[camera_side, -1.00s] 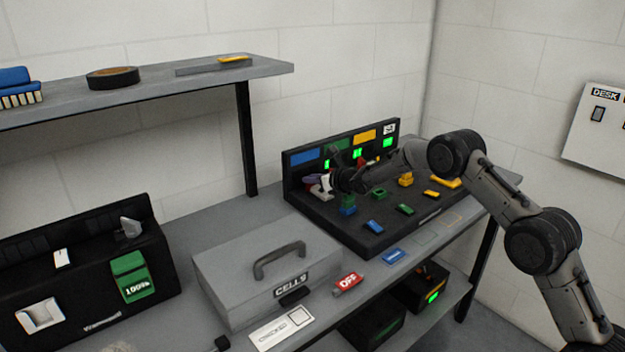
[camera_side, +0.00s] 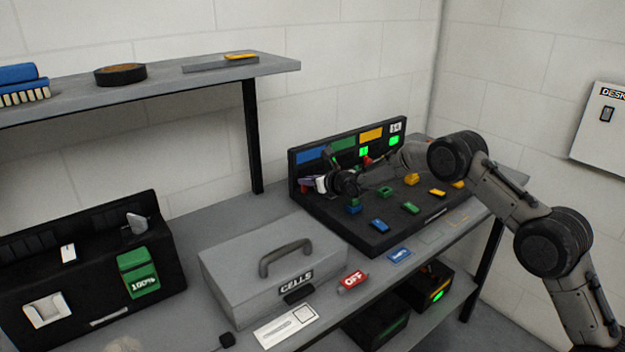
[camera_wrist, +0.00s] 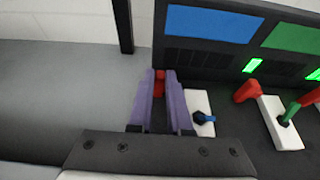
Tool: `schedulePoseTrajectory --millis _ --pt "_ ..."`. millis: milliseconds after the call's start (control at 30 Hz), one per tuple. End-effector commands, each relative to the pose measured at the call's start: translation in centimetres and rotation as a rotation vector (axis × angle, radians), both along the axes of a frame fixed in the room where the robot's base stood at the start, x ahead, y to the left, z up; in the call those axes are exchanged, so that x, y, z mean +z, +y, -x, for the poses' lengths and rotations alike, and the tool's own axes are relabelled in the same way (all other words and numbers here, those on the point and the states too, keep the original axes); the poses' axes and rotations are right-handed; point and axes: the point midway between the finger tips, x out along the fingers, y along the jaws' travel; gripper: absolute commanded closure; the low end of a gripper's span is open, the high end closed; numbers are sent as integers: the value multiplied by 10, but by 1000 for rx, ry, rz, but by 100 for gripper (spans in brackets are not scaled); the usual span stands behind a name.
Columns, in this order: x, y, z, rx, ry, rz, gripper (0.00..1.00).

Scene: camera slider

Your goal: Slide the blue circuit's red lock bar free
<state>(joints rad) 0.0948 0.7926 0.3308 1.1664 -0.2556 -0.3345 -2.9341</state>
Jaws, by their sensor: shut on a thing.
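My gripper (camera_wrist: 160,76) is shut on the red lock bar (camera_wrist: 159,88), which shows between its purple fingers in the wrist view. The bar lies to the left of a white base (camera_wrist: 204,128) with a small blue knob (camera_wrist: 206,118), below the blue label (camera_wrist: 212,22). The right finger stands between bar and base, so I cannot tell whether they touch. In the side view my gripper (camera_side: 313,184) is at the left end of the black panel (camera_side: 345,229), in front of the blue label (camera_side: 311,155); the bar is hidden there.
Another red bar (camera_wrist: 247,91) sits by a white base (camera_wrist: 278,128) with a green handle, right of my gripper. Coloured blocks stand on the panel. A grey CELLS case (camera_side: 250,265) is in front left. Bare grey bench (camera_wrist: 70,85) lies left of the panel.

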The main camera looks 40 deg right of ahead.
Motion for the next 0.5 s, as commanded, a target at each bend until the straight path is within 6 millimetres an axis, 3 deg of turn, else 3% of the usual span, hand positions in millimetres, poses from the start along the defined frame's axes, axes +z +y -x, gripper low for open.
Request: schedulePoseTrajectory --millis 167,200,333,500 --pt "0 6 0 10 -1 1 100" --pt "0 6 0 10 -1 1 78" --pt "0 6 0 10 -1 0 55" --pt "0 4 0 8 -1 0 52"
